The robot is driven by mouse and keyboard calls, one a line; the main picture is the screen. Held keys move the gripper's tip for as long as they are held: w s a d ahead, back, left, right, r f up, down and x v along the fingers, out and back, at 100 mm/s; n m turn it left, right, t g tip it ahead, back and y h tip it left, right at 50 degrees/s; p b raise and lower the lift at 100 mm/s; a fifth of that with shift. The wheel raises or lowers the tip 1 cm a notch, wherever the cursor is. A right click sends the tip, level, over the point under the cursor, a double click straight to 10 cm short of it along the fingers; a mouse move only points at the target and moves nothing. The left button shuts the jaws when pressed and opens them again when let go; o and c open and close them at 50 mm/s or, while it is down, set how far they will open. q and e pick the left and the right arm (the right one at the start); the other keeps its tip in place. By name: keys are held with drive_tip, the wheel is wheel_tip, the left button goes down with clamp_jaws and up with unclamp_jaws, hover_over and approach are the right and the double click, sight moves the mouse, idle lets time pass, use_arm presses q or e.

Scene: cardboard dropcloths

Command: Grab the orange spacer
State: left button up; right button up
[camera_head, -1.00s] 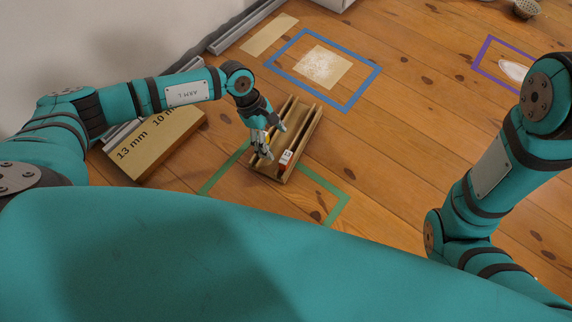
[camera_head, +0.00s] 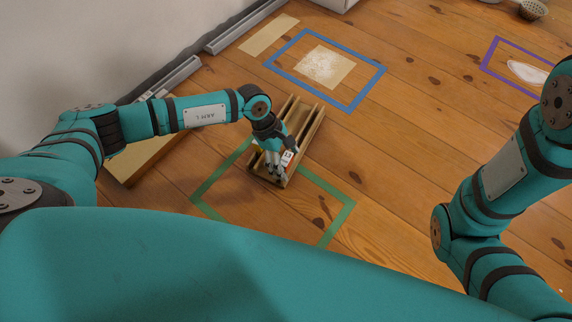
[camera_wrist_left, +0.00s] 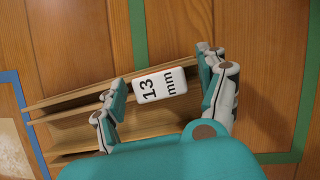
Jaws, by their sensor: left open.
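A small block with a white face reading "13 mm" (camera_wrist_left: 160,85) lies at the near end of a wooden channelled tray (camera_wrist_left: 75,103). In the head view the block (camera_head: 288,157) shows white with a little red-orange, partly hidden by the gripper; I take it for the orange spacer. My left gripper (camera_head: 276,172) is at the tray's near end. In the left wrist view its open fingers (camera_wrist_left: 162,78) stand on either side of the block, and I cannot tell whether they touch it. My right gripper is out of view.
A cardboard box (camera_head: 150,155) lies left of the tray, partly behind my left arm. Green tape (camera_head: 335,225) and blue tape (camera_head: 349,105) outline floor areas; a powdery patch (camera_head: 325,65) lies inside the blue. The floor right of the tray is clear.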

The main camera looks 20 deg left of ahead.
use_arm(q)
drive_tip(key=shift+c, duration=0.3)
drive_tip(key=c, duration=1.2)
drive_tip(key=shift+r, duration=0.2)
